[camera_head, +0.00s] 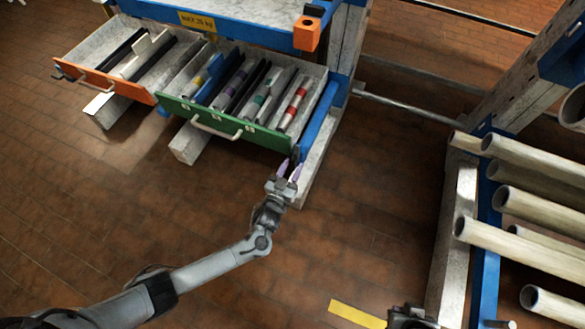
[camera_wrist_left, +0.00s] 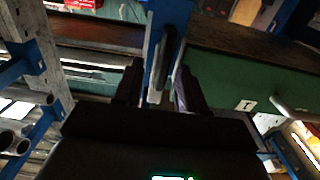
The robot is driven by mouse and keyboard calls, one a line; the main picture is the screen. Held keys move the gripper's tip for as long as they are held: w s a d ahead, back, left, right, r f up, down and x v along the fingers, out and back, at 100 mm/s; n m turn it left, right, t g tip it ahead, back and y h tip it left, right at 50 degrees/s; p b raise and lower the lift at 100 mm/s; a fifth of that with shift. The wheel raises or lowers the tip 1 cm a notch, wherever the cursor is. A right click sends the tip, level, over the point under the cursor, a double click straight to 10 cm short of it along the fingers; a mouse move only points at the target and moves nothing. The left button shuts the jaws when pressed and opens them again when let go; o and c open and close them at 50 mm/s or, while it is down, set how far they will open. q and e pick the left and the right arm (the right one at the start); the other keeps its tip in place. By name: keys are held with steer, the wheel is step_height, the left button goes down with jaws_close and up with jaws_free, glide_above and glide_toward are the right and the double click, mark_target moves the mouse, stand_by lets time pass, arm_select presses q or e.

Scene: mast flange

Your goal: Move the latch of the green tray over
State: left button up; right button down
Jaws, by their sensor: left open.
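The green tray (camera_head: 226,122) is pulled out of the blue-and-grey rack, with a pale handle on its front. In the left wrist view its green front (camera_wrist_left: 225,78) fills the right side. My left gripper (camera_head: 290,170) is at the right end of that front, beside the rack's blue post. Its purple-tinted fingers are open. In the left wrist view a dark, narrow upright piece, apparently the latch (camera_wrist_left: 172,64), stands between the fingertips (camera_wrist_left: 155,85); I cannot tell whether they touch it. A dark part at the bottom edge seems to be my right gripper (camera_head: 408,318); its fingers are not visible.
The green tray holds several tubes with coloured bands. An orange-fronted tray (camera_head: 104,82) is open to its left. An orange block (camera_head: 307,33) hangs on the rack above. A rack of pale pipes (camera_head: 520,240) stands at the right.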

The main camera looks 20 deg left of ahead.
arm_select(q)
steer(key=shift+w+a, duration=0.15)
steer(key=shift+w, duration=0.35)
jaws_close()
